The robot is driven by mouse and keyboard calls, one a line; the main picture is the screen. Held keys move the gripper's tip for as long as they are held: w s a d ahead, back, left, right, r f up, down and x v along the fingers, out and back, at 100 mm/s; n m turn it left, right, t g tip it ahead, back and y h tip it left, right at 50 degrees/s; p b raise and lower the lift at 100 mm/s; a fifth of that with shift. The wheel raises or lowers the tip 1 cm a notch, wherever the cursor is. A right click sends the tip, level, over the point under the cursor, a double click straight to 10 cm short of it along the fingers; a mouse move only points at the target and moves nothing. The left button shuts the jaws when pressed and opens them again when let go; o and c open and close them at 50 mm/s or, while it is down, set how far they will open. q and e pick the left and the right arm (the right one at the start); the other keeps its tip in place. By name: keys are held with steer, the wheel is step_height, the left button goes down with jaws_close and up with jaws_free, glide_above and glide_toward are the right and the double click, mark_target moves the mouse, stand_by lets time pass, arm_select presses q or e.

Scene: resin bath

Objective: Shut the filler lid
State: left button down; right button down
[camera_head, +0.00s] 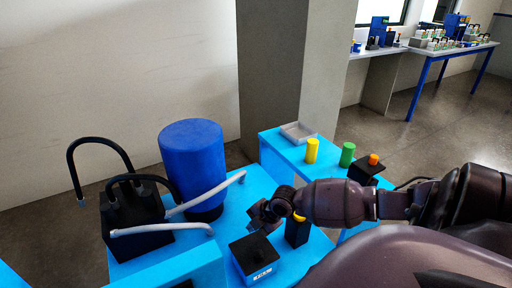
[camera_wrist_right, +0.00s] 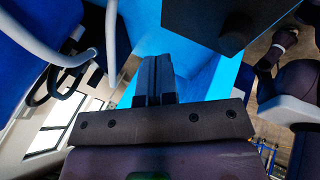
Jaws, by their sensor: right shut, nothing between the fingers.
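A low box with a square black lid (camera_head: 250,250) and a small knob on top stands at the front of the light-blue bench; its lid looks level in the head view. I take this to be the filler lid, but no label names it. A dark square top with a knob also shows in the right wrist view (camera_wrist_right: 205,15). My right gripper (camera_head: 258,216) is just behind the box and apart from it. In the right wrist view its two fingers (camera_wrist_right: 155,75) are together and empty. My left gripper is not in view.
A blue drum (camera_head: 192,155) stands behind left, beside a black unit (camera_head: 135,220) with black hoses and pale pipes. A black block with a yellow top (camera_head: 298,230) is right of my gripper. Yellow (camera_head: 312,150) and green (camera_head: 347,155) cylinders and a grey tray (camera_head: 298,132) stand farther back.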

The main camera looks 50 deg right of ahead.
mark_target(258, 253)
steer(key=s+f+t, duration=0.1)
steer(key=s+a+f+t+p, duration=0.1)
steer(key=s+t, duration=0.1)
steer(key=shift+n+t+h, duration=0.3)
steer(key=shift+n, duration=0.1)
steer(key=shift+s+a+f+t+p, duration=0.2)
steer(key=shift+s+f+t+p, duration=0.15)
steer(key=shift+s+f+t, duration=0.2)
steer(key=shift+s+a+f, duration=0.1)
steer(key=shift+s+f, duration=0.25)
steer(key=shift+f, duration=0.05)
steer(key=shift+s+a+f, duration=0.1)
steer(key=shift+s+f, duration=0.15)
steer(key=shift+f, duration=0.25)
steer(key=shift+s+a+f, duration=0.1)
steer(key=shift+s+f, duration=0.2)
steer(key=shift+f, duration=0.15)
steer(key=shift+s+f, duration=0.15)
steer(key=shift+s+p, duration=0.1)
steer(key=shift+p, duration=0.2)
